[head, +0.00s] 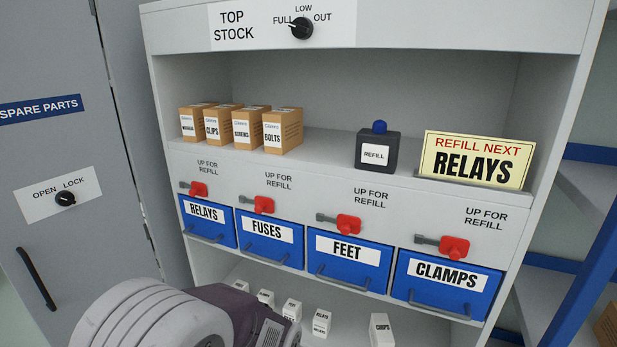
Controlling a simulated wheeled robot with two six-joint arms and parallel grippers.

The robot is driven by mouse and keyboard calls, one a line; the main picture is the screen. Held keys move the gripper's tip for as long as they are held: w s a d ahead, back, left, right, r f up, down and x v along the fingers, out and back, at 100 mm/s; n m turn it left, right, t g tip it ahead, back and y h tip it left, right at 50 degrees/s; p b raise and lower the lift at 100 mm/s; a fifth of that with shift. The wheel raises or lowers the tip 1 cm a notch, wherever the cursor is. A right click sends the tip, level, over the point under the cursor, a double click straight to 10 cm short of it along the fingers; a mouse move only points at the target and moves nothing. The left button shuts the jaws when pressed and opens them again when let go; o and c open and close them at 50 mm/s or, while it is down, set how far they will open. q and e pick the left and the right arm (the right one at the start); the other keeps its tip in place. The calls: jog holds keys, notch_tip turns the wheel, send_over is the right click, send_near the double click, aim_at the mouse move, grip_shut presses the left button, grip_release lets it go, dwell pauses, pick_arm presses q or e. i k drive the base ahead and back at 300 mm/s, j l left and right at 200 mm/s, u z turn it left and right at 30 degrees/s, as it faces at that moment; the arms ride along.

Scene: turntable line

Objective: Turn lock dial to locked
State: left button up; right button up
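The lock dial (65,198) is a small black knob on a white plate (90,188) marked OPEN at the left and LOCK at the right. The plate is on the grey door (55,135) labelled SPARE PARTS. The dial is too small to tell surely which word its pointer faces. No gripper fingertips are in view, and nothing touches the dial.
A black door handle (36,279) is below the dial. The shelf unit to the right holds small cartons (240,128), a black REFILL bottle (377,150), a RELAYS sign (477,159) and blue bins (350,258) with red levers. Another dial (301,28) is above.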

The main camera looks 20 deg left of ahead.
aim_at(64, 198)
jog(key=u, duration=2.3)
